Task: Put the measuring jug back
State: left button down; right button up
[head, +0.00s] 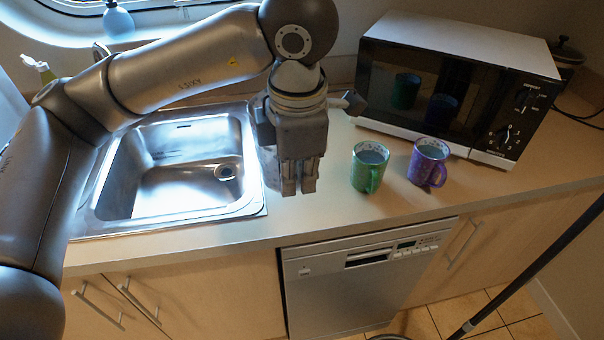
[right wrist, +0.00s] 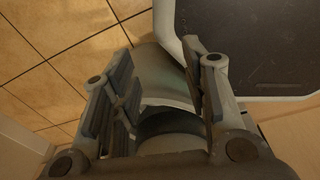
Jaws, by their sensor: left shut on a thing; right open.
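My left gripper (head: 298,190) points down over the counter just right of the sink, its fingers close together. A pale see-through thing, which looks like the measuring jug (head: 269,166), shows at the left edge of this gripper. Most of it is hidden behind the gripper, so I cannot tell if it touches the counter. The gripper is shut on it. My right gripper (right wrist: 165,95) shows in the right wrist view with its fingers apart, low over the tiled floor. Nothing is held between them.
A green mug (head: 368,168) and a purple mug (head: 428,163) stand right of the left gripper, before a microwave (head: 455,85). The sink (head: 180,170) is empty. A dishwasher (head: 360,285) is below the counter. A dark pole (head: 530,270) slants at right.

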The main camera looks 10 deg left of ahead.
pick_arm(q)
jog(key=w+f+p, duration=0.1)
jog(key=w, duration=0.1)
jog(key=w+f, duration=0.1)
jog(key=w, duration=0.2)
jog(key=w+f+p, duration=0.1)
jog(key=w, duration=0.2)
jog(key=shift+a+p, duration=0.25)
jog(key=shift+p, duration=0.1)
jog(key=w+f+p, duration=0.1)
jog(key=f, duration=0.2)
jog(key=w+f+p, duration=0.1)
jog(key=w+f, duration=0.1)
jog(key=f, duration=0.1)
jog(key=w+f+p, duration=0.1)
jog(key=w+f, duration=0.1)
jog(key=f, duration=0.1)
jog(key=shift+a+f+p, duration=0.15)
jog(key=shift+f+p, duration=0.05)
jog(key=shift+p, duration=0.2)
jog(key=shift+f, duration=0.1)
jog(key=shift+f, duration=0.1)
jog(key=c, duration=1.5)
grip_release()
